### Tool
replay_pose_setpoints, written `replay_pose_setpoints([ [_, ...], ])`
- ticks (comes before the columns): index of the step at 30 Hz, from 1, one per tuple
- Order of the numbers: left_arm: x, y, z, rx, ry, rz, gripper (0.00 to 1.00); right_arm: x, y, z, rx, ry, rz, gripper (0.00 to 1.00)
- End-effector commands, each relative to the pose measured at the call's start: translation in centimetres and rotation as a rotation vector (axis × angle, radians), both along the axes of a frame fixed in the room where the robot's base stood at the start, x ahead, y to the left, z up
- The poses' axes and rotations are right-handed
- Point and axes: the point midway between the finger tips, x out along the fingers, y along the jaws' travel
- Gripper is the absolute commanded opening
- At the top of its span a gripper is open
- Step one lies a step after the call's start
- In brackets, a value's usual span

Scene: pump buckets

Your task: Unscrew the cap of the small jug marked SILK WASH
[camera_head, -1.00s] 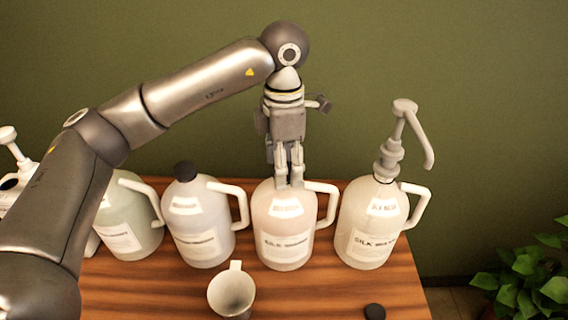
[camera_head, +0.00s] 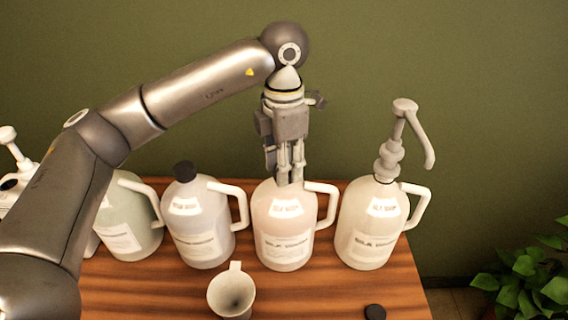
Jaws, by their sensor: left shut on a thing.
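The jug under my left gripper is pinkish, with a white handle; this SILK jug (camera_head: 284,222) stands upright on the wooden table. Its front label begins with SILK; the rest is too blurred to read. My left gripper (camera_head: 287,178) points straight down over this jug, its fingers shut at the neck. The cap is hidden between the fingers, so I cannot see how far it is turned. The right gripper is not in view.
On the wooden table (camera_head: 330,297), a pump jug (camera_head: 368,230) stands at right and a black-capped jug (camera_head: 197,225) at left. A greenish jug (camera_head: 130,215) is beyond. A white cup (camera_head: 231,293) and loose black cap (camera_head: 375,312) lie in front. A plant (camera_head: 525,280) is at right.

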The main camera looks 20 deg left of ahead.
Motion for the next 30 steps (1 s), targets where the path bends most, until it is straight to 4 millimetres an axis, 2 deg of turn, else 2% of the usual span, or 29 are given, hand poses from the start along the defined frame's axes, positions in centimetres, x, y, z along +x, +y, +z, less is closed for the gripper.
replay_pose_setpoints([
  [24, 0.0, 0.0, 0.0, 0.0, -0.002, 0.989, 0.07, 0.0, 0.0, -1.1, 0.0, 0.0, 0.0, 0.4],
  [30, 0.0, 0.0, 0.1, 0.0, -0.002, 1.104, 0.07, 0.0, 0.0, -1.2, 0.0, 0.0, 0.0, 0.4],
])
